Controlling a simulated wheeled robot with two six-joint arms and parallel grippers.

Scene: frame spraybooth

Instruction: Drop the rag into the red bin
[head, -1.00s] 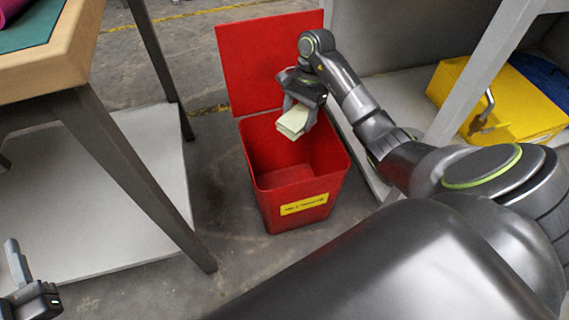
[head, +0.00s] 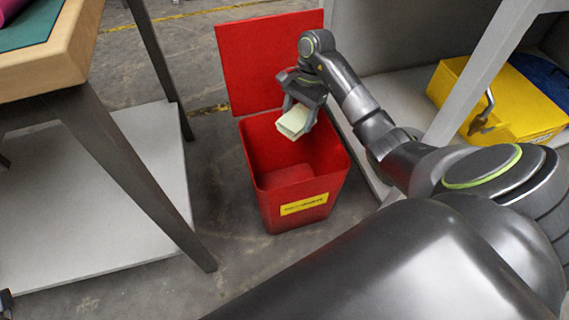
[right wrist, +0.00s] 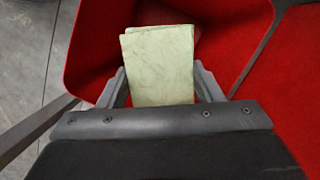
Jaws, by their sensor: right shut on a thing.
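The rag (head: 294,121) is a pale green folded cloth. My right gripper (head: 303,108) is shut on it and holds it over the open mouth of the red bin (head: 320,202). In the right wrist view the rag (right wrist: 160,62) sits between the two fingers of the gripper (right wrist: 162,88), with the red bin (right wrist: 90,50) below and around it. The bin stands on the floor with its lid (head: 268,60) raised at the back and a yellow label on its front. Of my left arm, only a small dark piece shows at the lower left edge; its fingers are not visible.
A wooden-topped table (head: 50,70) with dark legs and a grey lower shelf (head: 150,190) stands left of the bin. A grey bench frame (head: 480,75) stands close on the right, with a yellow box (head: 530,105) on its lower shelf. Concrete floor is clear in front of the bin.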

